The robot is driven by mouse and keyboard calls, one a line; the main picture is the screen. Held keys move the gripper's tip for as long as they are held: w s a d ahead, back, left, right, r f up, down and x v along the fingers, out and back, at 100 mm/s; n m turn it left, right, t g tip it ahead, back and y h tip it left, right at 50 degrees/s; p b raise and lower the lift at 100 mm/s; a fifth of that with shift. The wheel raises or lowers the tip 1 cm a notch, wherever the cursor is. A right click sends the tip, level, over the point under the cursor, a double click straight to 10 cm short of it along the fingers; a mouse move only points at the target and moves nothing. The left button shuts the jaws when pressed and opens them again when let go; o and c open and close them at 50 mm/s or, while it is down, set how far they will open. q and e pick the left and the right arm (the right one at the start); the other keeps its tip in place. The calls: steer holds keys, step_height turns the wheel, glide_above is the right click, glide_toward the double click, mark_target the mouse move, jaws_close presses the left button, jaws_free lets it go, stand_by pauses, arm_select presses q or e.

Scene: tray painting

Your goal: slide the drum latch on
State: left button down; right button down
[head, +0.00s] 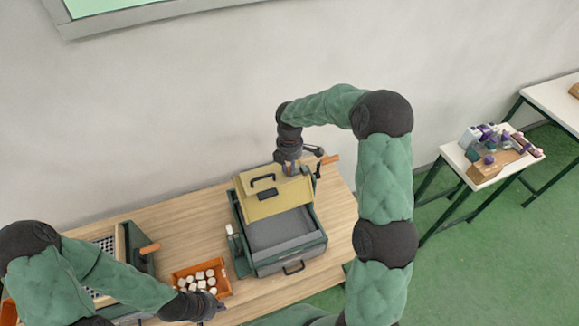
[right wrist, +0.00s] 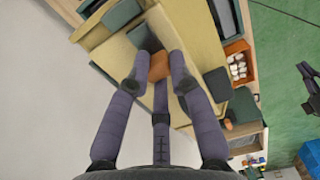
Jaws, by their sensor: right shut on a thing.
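The green box-shaped machine (head: 289,263) stands on the wooden table, with a grey open bay (head: 280,230) in front and a tan panel (head: 280,203) behind it. The panel carries a black handle (head: 262,180) and a small dark block (head: 267,194). My right gripper (head: 290,170) is at the panel's back edge. In the right wrist view its fingers close around an orange-brown knob (right wrist: 158,67) over the tan surface (right wrist: 203,48). I cannot make out the latch's own shape. My left gripper (head: 212,305) is low beside the orange tray; its fingers are too dark and small to read.
The orange tray (head: 176,277) holds several white pieces (head: 201,280). A crank with an orange handle (head: 330,159) sticks out behind the machine's right side. Another framed unit (head: 120,235) stands at the left. The table's right end (head: 342,215) is clear.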

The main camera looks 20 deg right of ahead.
mark_target(297, 170)
steer(key=shift+d, duration=1.5)
steer(key=shift+r, duration=0.1)
steer(key=c, duration=1.1)
jaws_free()
steer(key=shift+w, duration=0.1)
steer(key=shift+o, duration=0.5)
steer(key=shift+d, duration=0.15)
steer(key=shift+r, duration=0.1)
step_height(297, 170, up, 12)
steer(key=shift+f, duration=0.2)
